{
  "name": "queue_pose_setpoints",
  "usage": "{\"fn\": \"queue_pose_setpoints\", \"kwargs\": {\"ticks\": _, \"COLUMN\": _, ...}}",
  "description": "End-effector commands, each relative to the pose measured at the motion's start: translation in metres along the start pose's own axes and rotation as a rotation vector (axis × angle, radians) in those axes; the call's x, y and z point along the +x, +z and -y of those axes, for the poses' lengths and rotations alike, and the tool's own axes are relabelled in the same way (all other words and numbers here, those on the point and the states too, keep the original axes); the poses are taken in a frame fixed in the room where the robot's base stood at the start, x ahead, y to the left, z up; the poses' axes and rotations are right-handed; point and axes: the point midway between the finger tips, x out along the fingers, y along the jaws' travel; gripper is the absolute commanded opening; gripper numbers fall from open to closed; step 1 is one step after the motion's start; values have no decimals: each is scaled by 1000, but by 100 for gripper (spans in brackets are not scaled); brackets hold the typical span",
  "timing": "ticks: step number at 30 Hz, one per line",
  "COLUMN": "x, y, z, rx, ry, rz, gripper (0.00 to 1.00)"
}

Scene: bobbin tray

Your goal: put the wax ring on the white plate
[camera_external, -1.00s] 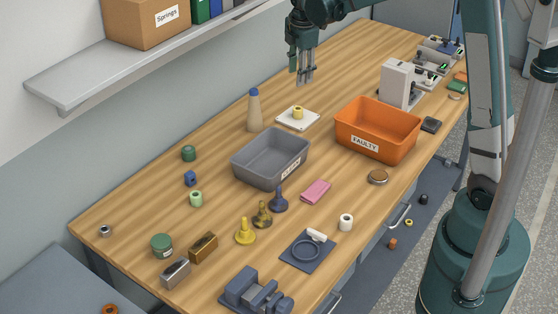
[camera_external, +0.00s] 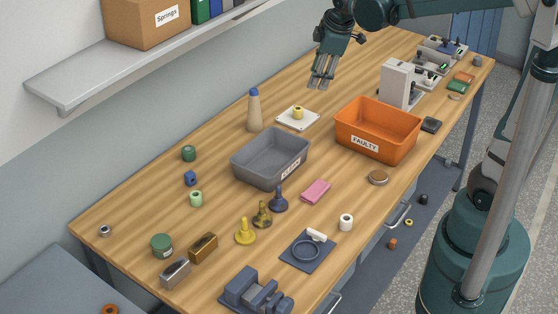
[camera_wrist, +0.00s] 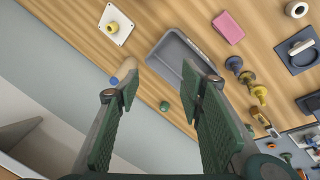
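The white plate (camera_external: 284,120) lies flat on the table behind the grey bin. A small yellow piece (camera_external: 298,112) with a hole in its top stands on it. The plate (camera_wrist: 88,20) and the yellow piece (camera_wrist: 112,27) also show at the upper left of the wrist view. No piece is clearly recognisable as the wax ring; I cannot tell whether the yellow piece is it. My gripper (camera_external: 320,84) hangs tilted in the air above the far part of the table. In the wrist view my gripper (camera_wrist: 160,80) has its fingers wide apart with nothing between them.
A grey bin (camera_external: 247,172) and an orange "FAULTY" bin (camera_external: 360,147) stand mid-table. A tan bottle-shaped cone (camera_external: 254,112) stands close left of the plate. A pink block (camera_external: 315,191), spools and a blue mat (camera_external: 318,259) lie nearer. The left of the table has clear patches.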

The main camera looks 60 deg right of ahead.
Motion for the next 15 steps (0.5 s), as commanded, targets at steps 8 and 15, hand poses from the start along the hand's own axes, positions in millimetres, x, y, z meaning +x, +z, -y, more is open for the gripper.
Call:
{"fn": "queue_pose_setpoints", "kwargs": {"ticks": 8, "x": -26, "y": 16, "z": 45, "rx": 141, "ry": 21, "rz": -56, "gripper": 38}}
{"fn": "queue_pose_setpoints", "kwargs": {"ticks": 15, "x": -42, "y": 32, "z": 82, "rx": 265, "ry": 31, "rz": -107, "gripper": 38}}
